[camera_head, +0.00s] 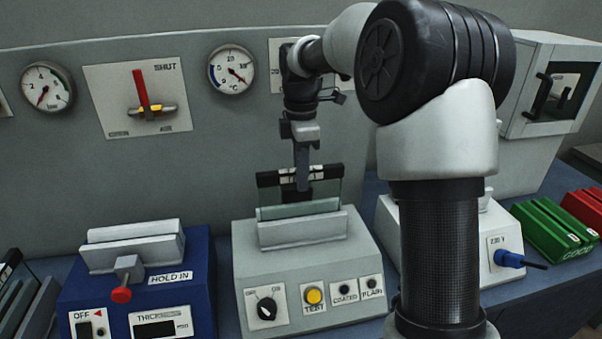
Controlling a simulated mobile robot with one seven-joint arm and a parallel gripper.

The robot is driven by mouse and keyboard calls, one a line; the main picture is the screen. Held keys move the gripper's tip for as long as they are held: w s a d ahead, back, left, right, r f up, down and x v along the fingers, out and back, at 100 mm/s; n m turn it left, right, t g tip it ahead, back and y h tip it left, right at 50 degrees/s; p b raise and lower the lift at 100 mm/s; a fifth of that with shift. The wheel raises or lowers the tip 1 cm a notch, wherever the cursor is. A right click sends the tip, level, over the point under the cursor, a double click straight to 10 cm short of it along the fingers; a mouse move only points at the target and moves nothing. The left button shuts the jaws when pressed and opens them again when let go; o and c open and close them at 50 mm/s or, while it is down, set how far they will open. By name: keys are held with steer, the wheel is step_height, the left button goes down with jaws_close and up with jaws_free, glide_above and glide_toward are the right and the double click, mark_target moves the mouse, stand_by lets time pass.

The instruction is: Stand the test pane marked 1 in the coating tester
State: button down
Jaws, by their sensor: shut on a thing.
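My gripper (302,172) points down above the coating tester and is shut on the dark top bar of a clear test pane (325,190). The pane is upright. The number on it is too small to read. The coating tester (250,268) is the pale grey box with a knob, a yellow TEST button (314,296) and COATED and PLAIN lamps. The pane's lower part is over or behind the pale holder (300,231) on its top; I cannot tell whether its bottom edge rests in the slot.
A blue thickness gauge (195,275) marked HOLD IN stands left, with a red-tipped plunger. Dark panes in a rack (35,300) show at far left. My arm hides part of a white device (505,235) at right. Green (550,228) and red racks stand farther right.

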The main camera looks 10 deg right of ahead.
steer(key=c, duration=1.6)
jaws_free()
steer(key=shift+o, duration=0.2)
steer(key=shift+f, duration=0.1)
step_height(320, 180, up, 17)
steer(key=p, duration=0.2)
steer(key=s+a+r+m+t, duration=0.1)
steer(key=s+r+m+t, duration=0.1)
steer(key=s+m, duration=0.45)
steer(key=s+f+m+t, duration=0.1)
steer(key=s+f+m, duration=0.2)
steer(key=s, duration=0.4)
steer(key=s+f+m+t, duration=0.1)
steer(key=s+f+m, duration=0.3)
steer(key=s, duration=0.3)
steer(key=s+d+f+m+t, duration=0.1)
steer(key=s+f+m, duration=0.3)
steer(key=s, duration=0.3)
steer(key=shift+s+t, duration=0.25)
steer(key=shift+t, duration=0.05)
